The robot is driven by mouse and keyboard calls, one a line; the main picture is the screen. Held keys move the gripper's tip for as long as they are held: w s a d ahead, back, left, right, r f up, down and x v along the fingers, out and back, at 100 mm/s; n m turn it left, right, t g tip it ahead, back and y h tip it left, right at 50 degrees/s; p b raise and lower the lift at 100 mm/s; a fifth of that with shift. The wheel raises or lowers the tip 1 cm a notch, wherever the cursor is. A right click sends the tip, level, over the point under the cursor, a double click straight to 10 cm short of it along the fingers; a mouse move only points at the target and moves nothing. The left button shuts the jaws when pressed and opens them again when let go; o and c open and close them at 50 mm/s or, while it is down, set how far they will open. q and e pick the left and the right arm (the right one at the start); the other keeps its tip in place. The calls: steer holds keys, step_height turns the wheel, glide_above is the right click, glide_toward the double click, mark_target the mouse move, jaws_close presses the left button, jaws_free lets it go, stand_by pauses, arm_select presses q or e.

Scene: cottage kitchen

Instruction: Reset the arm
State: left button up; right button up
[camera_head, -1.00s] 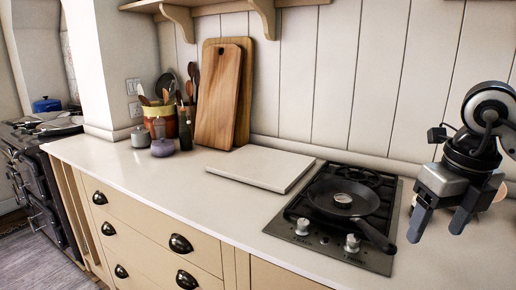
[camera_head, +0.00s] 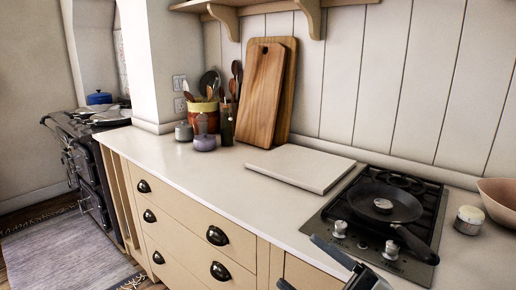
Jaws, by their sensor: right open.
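My right gripper (camera_head: 299,262) shows at the bottom edge of the head view, just in front of the counter drawers and to the lower left of the hob. Its fingers are spread and nothing is between them. Most of its body and arm is cut off by the frame's lower edge. My left gripper is not in view.
A black pan (camera_head: 384,203) sits on the gas hob (camera_head: 329,219). A pot (camera_head: 468,220) and a bowl (camera_head: 497,199) stand right of it. A white board (camera_head: 300,168), utensil crock (camera_head: 205,117) and wooden boards (camera_head: 264,95) are on the counter (camera_head: 190,166). The left counter front is clear.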

steer(key=s+d+f+m+h, duration=0.2)
steer(key=f+m+h, duration=0.3)
steer(key=f, duration=0.4)
steer(key=s+d+f+m+g+h, duration=0.1)
steer(key=s+d+f+m+h, duration=0.1)
steer(key=s+f+m+h, duration=0.3)
steer(key=s+d+f+m+g+h, duration=0.1)
steer(key=s+f+m+h, duration=0.3)
steer(key=f+m, duration=0.5)
step_height(320, 180, down, 6)
steer(key=shift+s+d+r+m+h, duration=0.1)
steer(key=shift+s+d+m+h, duration=0.2)
steer(key=shift+d+h, duration=0.55)
